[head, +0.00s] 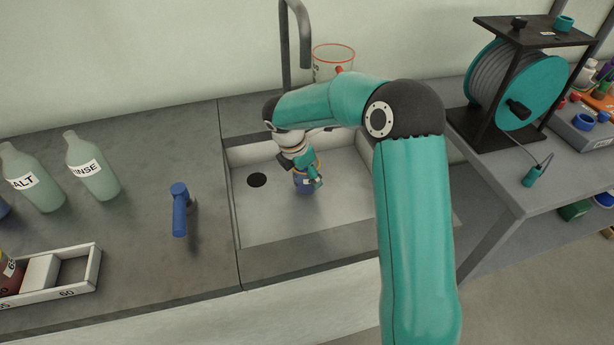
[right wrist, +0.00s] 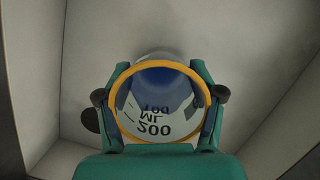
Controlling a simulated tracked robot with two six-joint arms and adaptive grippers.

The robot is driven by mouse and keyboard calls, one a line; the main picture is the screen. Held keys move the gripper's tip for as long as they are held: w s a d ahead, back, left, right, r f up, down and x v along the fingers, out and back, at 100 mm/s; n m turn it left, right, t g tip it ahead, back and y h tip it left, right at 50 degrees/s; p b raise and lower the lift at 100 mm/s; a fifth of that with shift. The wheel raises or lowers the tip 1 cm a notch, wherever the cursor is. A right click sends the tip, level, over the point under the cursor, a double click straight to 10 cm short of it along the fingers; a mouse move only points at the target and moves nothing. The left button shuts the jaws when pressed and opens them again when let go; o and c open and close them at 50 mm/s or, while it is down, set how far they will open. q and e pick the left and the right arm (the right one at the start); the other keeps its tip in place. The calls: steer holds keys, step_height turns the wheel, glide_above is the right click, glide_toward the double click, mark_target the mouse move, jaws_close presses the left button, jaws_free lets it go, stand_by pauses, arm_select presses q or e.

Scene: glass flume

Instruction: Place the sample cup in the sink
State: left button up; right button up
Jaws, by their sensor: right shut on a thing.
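The sample cup (right wrist: 158,100) is clear with a yellow rim, a blue bottom and black lettering that reads 200 ML. My right gripper (head: 308,181) is shut on it, with a finger on each side in the right wrist view (right wrist: 158,95). In the head view the cup (head: 304,184) shows as a small blue shape under the gripper, partly hidden by it. The cup is inside the sink (head: 265,225), right of the drain hole. I cannot tell whether it touches the sink floor. My left gripper is not in view.
The faucet (head: 284,45) and a red-rimmed clear container (head: 333,55) stand behind the sink. A blue handle (head: 180,210), two bottles (head: 92,170) and a white tray (head: 90,270) are on the counter at left. A cable reel (head: 520,85) stands on the right table.

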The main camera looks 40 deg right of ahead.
steer(key=shift+f, duration=0.6)
steer(key=o, duration=1.4)
steer(key=p+v, duration=0.1)
steer(key=v, duration=1.1)
